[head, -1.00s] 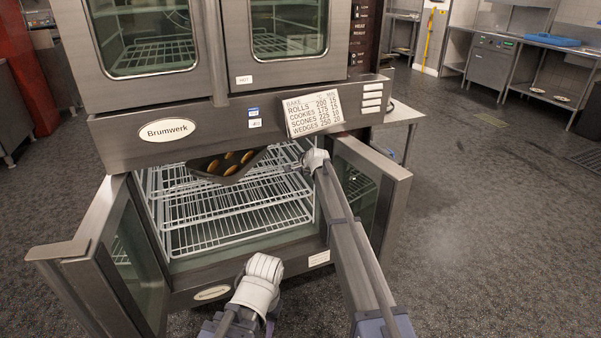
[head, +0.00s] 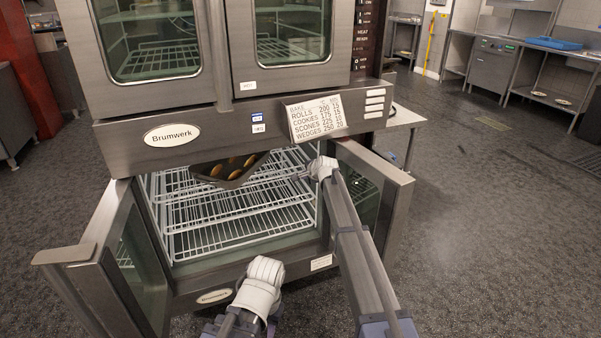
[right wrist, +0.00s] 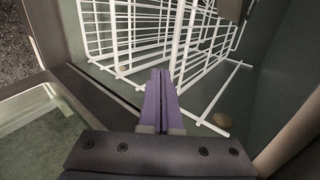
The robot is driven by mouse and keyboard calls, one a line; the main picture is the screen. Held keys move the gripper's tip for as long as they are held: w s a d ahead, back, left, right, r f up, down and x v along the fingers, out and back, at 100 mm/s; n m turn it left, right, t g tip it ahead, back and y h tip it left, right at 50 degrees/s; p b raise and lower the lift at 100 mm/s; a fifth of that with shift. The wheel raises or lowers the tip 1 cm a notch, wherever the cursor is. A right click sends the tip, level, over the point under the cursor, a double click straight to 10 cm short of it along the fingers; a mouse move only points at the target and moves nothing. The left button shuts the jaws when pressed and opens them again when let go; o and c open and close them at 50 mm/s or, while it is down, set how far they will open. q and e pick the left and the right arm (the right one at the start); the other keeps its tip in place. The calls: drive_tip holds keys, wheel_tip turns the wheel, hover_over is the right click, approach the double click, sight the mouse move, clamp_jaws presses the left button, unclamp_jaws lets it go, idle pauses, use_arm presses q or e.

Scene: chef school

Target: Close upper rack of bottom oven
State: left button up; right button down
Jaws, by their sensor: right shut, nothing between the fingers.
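The bottom oven (head: 213,296) stands with both doors swung open. White wire racks (head: 240,215) are stacked inside it; the upper part is partly hidden under the control panel. A dark tray with brown baked pieces (head: 230,170) sits high in the oven, near the upper rack. My right gripper (head: 300,177) reaches in at the right side of the opening, by the rack edge. In the right wrist view its purple fingers (right wrist: 158,88) are together and empty, close to white rack bars (right wrist: 183,45); contact is unclear. My left arm shows at bottom centre, its fingers out of sight.
The left door (head: 110,265) and right door (head: 385,190) flank the opening. The upper oven (head: 215,60) has shut doors. A small table (head: 402,118) stands behind at right. Floor at right is clear.

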drive_tip(key=p+v, duration=0.5)
drive_tip(key=v, duration=0.5)
drive_tip(key=s+a+f+n+g, duration=0.2)
drive_tip(key=s+a+n, duration=0.1)
drive_tip(key=s, duration=0.5)
drive_tip(key=s+a+f+n+g, duration=0.1)
drive_tip(key=s+a+f+n, duration=0.15)
drive_tip(key=s, duration=0.55)
drive_tip(key=s+a+f+n+g, duration=0.2)
drive_tip(key=s+n, duration=0.2)
drive_tip(key=s, duration=0.4)
drive_tip(key=s+d+f+n+g+h, duration=0.2)
drive_tip(key=s+n+g+h, duration=0.45)
drive_tip(key=s, duration=1.85)
wheel_tip(320, 180, up, 15)
drive_tip(key=n+t+y+p, duration=0.1)
drive_tip(key=n+y+p, duration=0.1)
drive_tip(key=p, duration=1.3)
drive_tip(key=shift+d, duration=0.35)
drive_tip(key=shift+s+r+t, duration=0.1)
drive_tip(key=shift+r+t, duration=0.05)
drive_tip(key=shift+t, duration=0.1)
